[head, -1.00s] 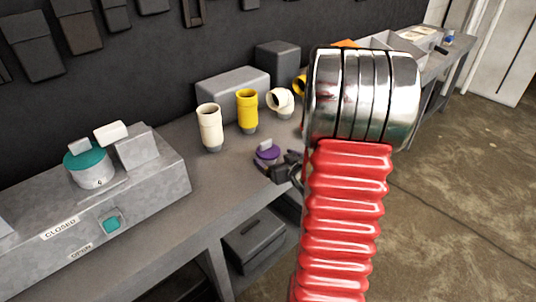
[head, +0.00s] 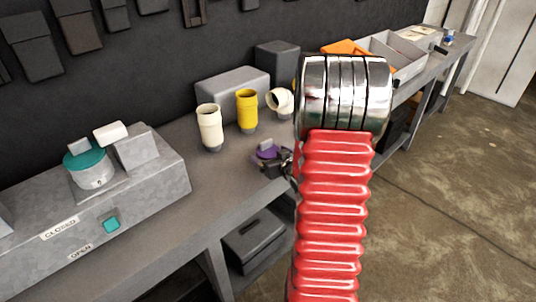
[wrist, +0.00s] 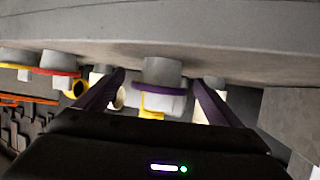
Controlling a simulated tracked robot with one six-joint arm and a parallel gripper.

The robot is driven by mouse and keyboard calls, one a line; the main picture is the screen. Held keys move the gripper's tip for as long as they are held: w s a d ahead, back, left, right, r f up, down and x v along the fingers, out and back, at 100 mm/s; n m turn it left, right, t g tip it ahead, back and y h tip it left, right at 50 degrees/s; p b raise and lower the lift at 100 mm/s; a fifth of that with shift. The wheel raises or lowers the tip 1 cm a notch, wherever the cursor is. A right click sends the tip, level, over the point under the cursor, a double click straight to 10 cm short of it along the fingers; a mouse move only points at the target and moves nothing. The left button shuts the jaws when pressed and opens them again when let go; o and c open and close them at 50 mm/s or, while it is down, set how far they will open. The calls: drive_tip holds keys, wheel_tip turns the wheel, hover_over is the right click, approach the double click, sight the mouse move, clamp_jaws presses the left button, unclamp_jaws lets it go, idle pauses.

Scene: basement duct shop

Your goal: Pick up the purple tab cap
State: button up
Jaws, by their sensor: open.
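The purple tab cap (head: 266,151) has a grey tab on top and stands on the bench, right of the yellow fitting. My gripper (head: 277,163) is at its near right side, partly hidden behind my red arm sleeve. In the wrist view the purple cap (wrist: 160,101) with its grey tab sits between the two open fingers of my gripper (wrist: 155,82). A gap shows on each side of the cap there. I cannot tell how deep it is between the fingers.
A cream fitting (head: 209,127), a yellow fitting (head: 247,110) and a white elbow (head: 280,102) stand behind the cap. A red-ringed cap (wrist: 56,71) shows at left in the wrist view. A grey valve box (head: 150,205) fills the bench's left end.

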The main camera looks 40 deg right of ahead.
sight(271, 153)
drive_tip(key=shift+c, duration=0.4)
drive_tip(key=c, duration=1.1)
drive_tip(key=shift+r, duration=0.15)
wheel_tip(271, 153, up, 10)
drive_tip(key=shift+f, duration=0.1)
